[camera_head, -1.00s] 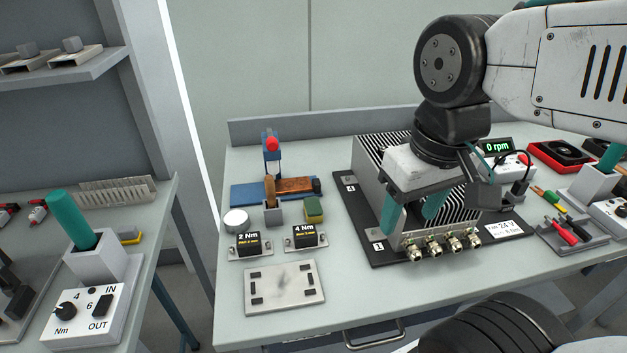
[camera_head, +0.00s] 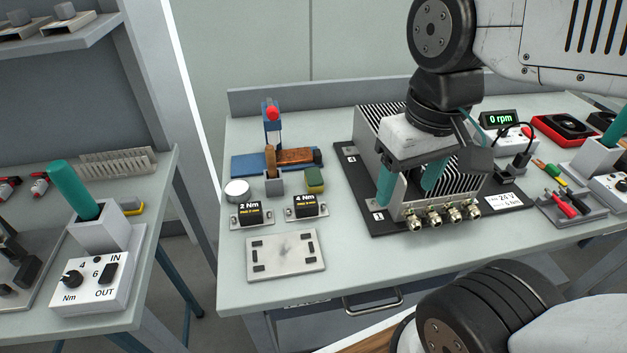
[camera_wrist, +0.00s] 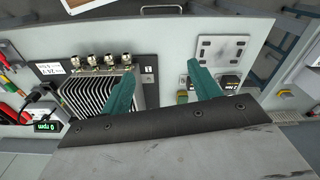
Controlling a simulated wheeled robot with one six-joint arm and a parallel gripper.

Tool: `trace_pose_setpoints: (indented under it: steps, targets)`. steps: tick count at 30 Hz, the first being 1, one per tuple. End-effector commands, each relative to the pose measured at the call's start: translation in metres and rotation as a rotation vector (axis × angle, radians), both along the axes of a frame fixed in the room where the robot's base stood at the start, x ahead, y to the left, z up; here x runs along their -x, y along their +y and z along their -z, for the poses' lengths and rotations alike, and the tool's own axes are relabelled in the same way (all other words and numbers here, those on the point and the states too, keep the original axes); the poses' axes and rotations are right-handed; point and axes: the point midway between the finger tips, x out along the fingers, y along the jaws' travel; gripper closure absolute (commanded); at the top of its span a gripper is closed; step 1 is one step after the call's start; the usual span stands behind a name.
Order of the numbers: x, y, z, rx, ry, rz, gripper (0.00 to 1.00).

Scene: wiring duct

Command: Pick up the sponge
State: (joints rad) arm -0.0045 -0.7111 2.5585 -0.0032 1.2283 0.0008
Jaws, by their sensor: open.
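The sponge (camera_head: 315,180), a small block with a green face and a yellow side, stands on the workbench behind the black 4 Nm box. In the head view it lies left of the finned heatsink unit. My gripper (camera_head: 408,182), with two teal fingers, hangs over the front left part of the heatsink, to the right of the sponge. The fingers are apart with nothing between them.
The heatsink unit (camera_head: 392,125) with brass glands stands on a black plate. Left of the sponge are a grey holder with a brush (camera_head: 273,181), a white round tin (camera_head: 237,192) and a blue fixture (camera_head: 243,166). A metal plate (camera_head: 286,256) lies in front.

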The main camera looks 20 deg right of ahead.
Motion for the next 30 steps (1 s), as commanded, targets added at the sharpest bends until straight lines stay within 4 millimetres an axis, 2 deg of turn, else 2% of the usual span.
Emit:
trace_pose_setpoints:
  steps: [5, 11, 17, 25, 30]
  targets:
    - [-0.027, 0.003, 0.015, 0.001, 0.113, -0.012, 0.38]
    - [-0.076, 0.008, 0.035, 0.003, 0.185, -0.001, 0.38]
    - [-0.132, 0.014, 0.066, 0.007, 0.221, 0.03, 0.38]
    - [-0.211, 0.024, 0.119, 0.011, 0.211, 0.096, 0.38]
    - [-0.255, 0.028, 0.137, 0.004, 0.145, 0.149, 0.38]
